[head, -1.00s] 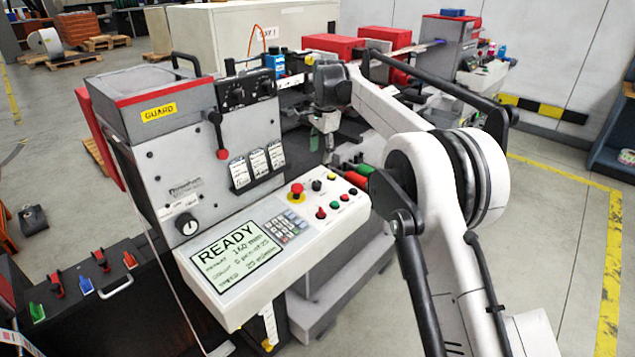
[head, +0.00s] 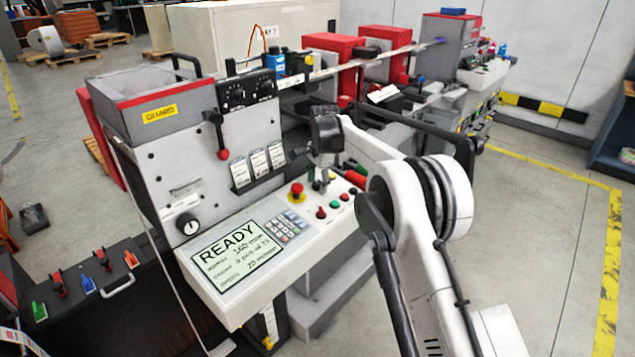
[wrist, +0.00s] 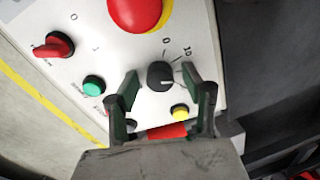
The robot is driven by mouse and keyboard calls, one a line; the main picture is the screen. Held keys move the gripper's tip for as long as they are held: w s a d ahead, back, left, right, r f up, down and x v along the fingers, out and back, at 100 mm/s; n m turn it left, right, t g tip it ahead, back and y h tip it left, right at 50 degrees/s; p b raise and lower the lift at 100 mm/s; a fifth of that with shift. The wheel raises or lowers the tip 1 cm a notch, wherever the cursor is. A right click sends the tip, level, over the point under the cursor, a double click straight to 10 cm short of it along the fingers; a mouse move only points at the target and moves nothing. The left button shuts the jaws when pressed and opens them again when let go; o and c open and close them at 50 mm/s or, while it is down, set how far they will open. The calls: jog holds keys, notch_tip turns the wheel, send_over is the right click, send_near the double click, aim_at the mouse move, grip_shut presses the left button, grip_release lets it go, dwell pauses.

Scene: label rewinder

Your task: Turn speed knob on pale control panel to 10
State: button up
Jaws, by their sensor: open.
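The pale control panel (head: 262,262) slopes at the front of the machine. In the wrist view the small black speed knob (wrist: 160,75) has a white pointer line and the marks 0 and 10 printed above it. My gripper (wrist: 158,88) is open, with one dark finger to the left of the knob and the other to its right. The fingers look apart from the knob; their height over the panel is hard to judge. In the head view my gripper (head: 322,180) hangs over the panel's right part and hides the knob.
A red emergency stop (wrist: 135,10) on a yellow ring sits close to the knob. A red selector (wrist: 53,46), a green button (wrist: 94,85) and a yellow button (wrist: 180,111) are also near. The display (head: 238,255) reads READY.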

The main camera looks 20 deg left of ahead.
grip_shut()
jog(key=shift+n+b, duration=0.3)
jog(key=shift+n, duration=0.1)
jog(key=n+b, duration=0.1)
jog(key=n, duration=0.1)
jog(key=shift+f+n+b, duration=0.1)
jog(key=shift+n+b, duration=1.05)
jog(key=shift+n, duration=1.35)
grip_release()
